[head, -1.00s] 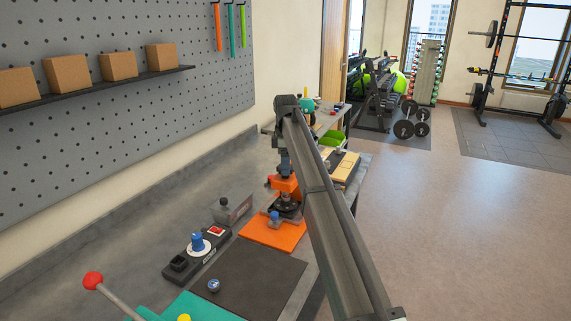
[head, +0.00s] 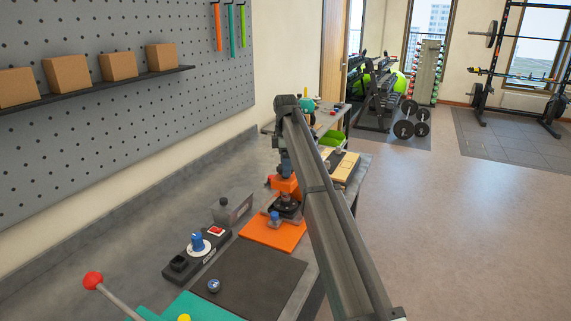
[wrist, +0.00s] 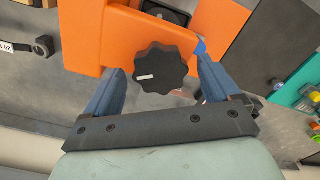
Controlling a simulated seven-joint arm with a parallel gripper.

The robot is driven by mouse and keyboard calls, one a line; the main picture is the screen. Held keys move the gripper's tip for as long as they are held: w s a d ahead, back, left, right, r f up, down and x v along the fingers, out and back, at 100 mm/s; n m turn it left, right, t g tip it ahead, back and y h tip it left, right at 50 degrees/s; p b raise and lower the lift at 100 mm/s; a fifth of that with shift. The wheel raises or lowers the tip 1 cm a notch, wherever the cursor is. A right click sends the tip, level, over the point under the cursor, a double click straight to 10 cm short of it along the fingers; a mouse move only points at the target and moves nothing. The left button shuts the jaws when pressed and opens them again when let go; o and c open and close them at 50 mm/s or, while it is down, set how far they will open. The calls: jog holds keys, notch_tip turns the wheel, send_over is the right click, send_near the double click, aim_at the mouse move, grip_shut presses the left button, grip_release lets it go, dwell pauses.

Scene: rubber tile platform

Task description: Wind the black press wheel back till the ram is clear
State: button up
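The black press wheel (wrist: 161,69) is a lobed knob with a small white mark, against the orange press body (wrist: 115,38) in the wrist view. My gripper (wrist: 158,68) has its two blue fingers apart, one on each side of the wheel. A gap shows between each finger and the wheel, so it looks open with nothing clamped. In the head view the orange press (head: 286,186) stands on an orange plate (head: 270,236), partly behind my arm. My gripper is mostly hidden there. I cannot make out the ram clearly or tell whether it is clear.
A black control box (head: 197,253) with a blue knob and red switch lies left of the plate. A black mat (head: 255,275) and a teal base (head: 185,307) with a red-balled lever (head: 93,281) are nearer. A grey box (head: 232,208) stands behind. Bench space at left is free.

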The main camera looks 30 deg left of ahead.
notch_tip(320, 180, up, 14)
dwell(0.8)
jog(key=shift+f, duration=0.15)
